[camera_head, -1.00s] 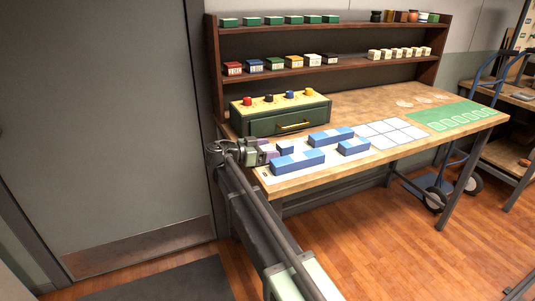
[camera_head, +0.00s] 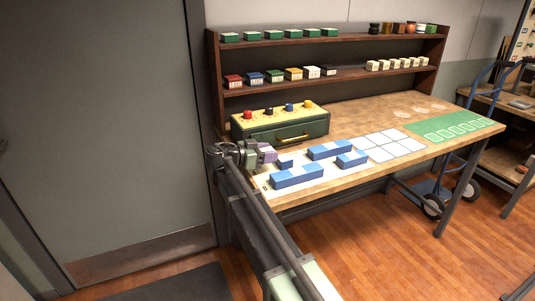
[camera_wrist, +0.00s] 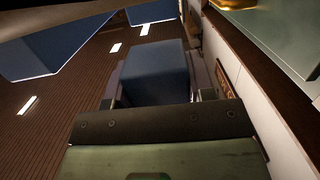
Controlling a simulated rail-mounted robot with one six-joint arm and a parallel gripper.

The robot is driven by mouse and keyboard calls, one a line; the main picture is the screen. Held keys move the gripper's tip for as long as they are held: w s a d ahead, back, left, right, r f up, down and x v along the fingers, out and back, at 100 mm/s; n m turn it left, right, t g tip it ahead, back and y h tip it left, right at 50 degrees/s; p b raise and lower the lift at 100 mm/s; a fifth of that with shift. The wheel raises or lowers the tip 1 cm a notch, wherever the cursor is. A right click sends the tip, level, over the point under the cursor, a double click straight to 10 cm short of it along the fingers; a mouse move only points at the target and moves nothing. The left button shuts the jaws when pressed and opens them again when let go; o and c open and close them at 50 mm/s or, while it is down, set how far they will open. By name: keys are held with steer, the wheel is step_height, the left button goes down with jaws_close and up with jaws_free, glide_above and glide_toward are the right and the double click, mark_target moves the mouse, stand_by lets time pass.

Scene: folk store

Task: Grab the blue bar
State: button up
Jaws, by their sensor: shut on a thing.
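Several blue bars lie on a pale mat on the workbench in the head view. The shortest blue bar (camera_head: 285,162) is beside the tips of my gripper (camera_head: 268,154). In the wrist view, the blue bar (camera_wrist: 152,70) stands between the jaws of my gripper (camera_wrist: 153,92), and they are shut on it. Its lower end is hidden by the gripper body. A long blue bar (camera_head: 297,177) lies in front, another long one (camera_head: 330,149) lies behind to the right, and a medium one (camera_head: 352,159) lies further right.
A green drawer box (camera_head: 290,134) with coloured knobs and a yellow handle stands close behind the bars. White squares (camera_head: 388,146) and a green mat (camera_head: 455,128) lie to the right. A shelf (camera_head: 320,84) with small boxes rises at the back.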

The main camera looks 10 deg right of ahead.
mark_target(268, 150)
step_height(268, 150, up, 16)
steer(key=p, duration=1.3)
steer(key=shift+f+p, duration=0.25)
steer(key=shift+p, duration=0.15)
